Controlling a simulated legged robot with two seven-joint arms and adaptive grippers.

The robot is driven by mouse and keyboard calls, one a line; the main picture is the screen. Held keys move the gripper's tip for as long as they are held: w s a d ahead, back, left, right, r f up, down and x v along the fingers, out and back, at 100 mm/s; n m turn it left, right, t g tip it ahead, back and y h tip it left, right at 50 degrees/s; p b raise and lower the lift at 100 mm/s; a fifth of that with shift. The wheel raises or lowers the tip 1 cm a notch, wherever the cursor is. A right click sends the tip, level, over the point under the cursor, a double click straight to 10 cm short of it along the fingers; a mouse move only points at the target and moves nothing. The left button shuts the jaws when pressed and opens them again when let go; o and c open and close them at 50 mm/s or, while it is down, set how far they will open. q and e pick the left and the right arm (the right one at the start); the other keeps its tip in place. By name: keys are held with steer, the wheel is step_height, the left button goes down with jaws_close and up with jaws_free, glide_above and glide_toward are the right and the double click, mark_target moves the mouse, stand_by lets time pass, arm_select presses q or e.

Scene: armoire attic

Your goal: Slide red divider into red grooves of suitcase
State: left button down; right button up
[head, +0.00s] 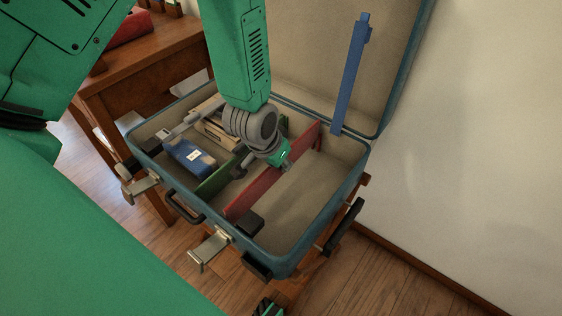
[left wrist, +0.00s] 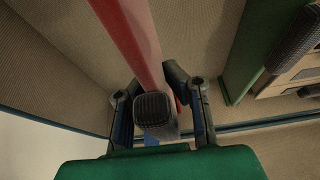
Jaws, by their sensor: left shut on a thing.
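The blue suitcase (head: 352,182) lies open with its lid up at the back. The red divider (head: 262,192) stands on edge inside the suitcase, running from front to back. My left gripper (head: 276,160) is shut on the red divider, which also shows between its fingers in the left wrist view (left wrist: 133,30). Red grooves are hard to make out; a small red part (head: 318,143) shows by the divider's far end. I cannot tell whether the ends sit in grooves. My right gripper is not in view.
A green divider (head: 214,181) stands left of the red one. A blue packet (head: 187,156) and a pale wooden item (head: 217,131) lie left of it. A blue strip (head: 350,78) stands against the lid. The compartment right of the red divider is mostly clear. A wooden desk (head: 160,60) stands behind left.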

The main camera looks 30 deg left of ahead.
mark_target(281, 176)
arm_select(q)
steer(key=shift+f+b, duration=1.2)
steer(key=shift+f, duration=1.1)
steer(key=c, duration=1.6)
jaws_free()
steer(key=v, duration=1)
steer(key=shift+r, duration=0.4)
steer(key=shift+s+r, duration=0.35)
steer(key=shift+r, duration=0.15)
